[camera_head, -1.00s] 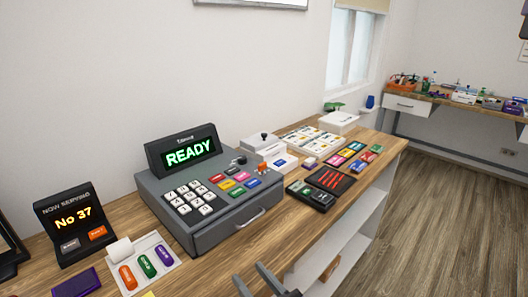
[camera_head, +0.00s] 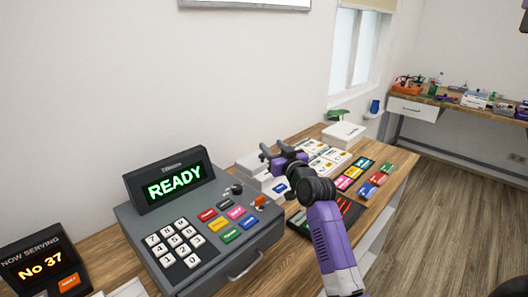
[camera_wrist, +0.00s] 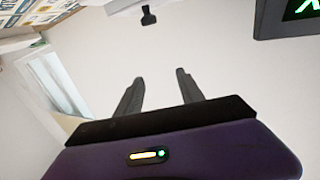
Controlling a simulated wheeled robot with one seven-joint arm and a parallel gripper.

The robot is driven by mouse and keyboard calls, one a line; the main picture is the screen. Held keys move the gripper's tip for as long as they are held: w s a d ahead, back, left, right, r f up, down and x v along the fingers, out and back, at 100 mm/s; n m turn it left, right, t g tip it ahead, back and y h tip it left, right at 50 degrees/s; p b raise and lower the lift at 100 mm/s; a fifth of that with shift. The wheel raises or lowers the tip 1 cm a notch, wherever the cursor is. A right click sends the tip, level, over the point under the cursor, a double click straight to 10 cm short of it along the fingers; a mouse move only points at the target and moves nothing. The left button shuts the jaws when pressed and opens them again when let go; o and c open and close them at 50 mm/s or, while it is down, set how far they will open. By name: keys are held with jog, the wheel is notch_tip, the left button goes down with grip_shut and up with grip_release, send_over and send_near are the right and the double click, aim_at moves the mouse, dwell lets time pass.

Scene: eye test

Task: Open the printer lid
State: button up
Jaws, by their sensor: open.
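The printer looks like the white box (camera_head: 249,162) just right of the cash register; my gripper and arm cover part of it in the head view. In the wrist view a pale surface with a black knob (camera_wrist: 148,17) shows at the top, likely its lid. My gripper (camera_head: 264,153) is over the printer in the head view, fingers pointing left. In the wrist view its two dark fingers (camera_wrist: 160,77) are apart with nothing between them. The knob lies beyond the fingertips, clear of them. The lid looks shut, though it is partly hidden.
The grey cash register (camera_head: 150,225) with a READY display (camera_head: 175,181) stands close on the left. Coloured blocks (camera_head: 350,178) and a white box (camera_head: 343,134) sit to the right on the wooden counter. A second bench (camera_head: 430,100) stands far right.

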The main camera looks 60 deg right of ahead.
send_near(264, 164)
jog(key=w+d+r, duration=0.2)
jog(key=shift+w+r, duration=0.15)
jog(key=shift+r, duration=0.15)
jog(key=p+x, duration=0.1)
jog(key=x, duration=0.4)
jog(key=shift+w+r, duration=0.15)
jog(key=shift+r, duration=0.05)
jog(key=shift+x, duration=0.95)
grip_shut()
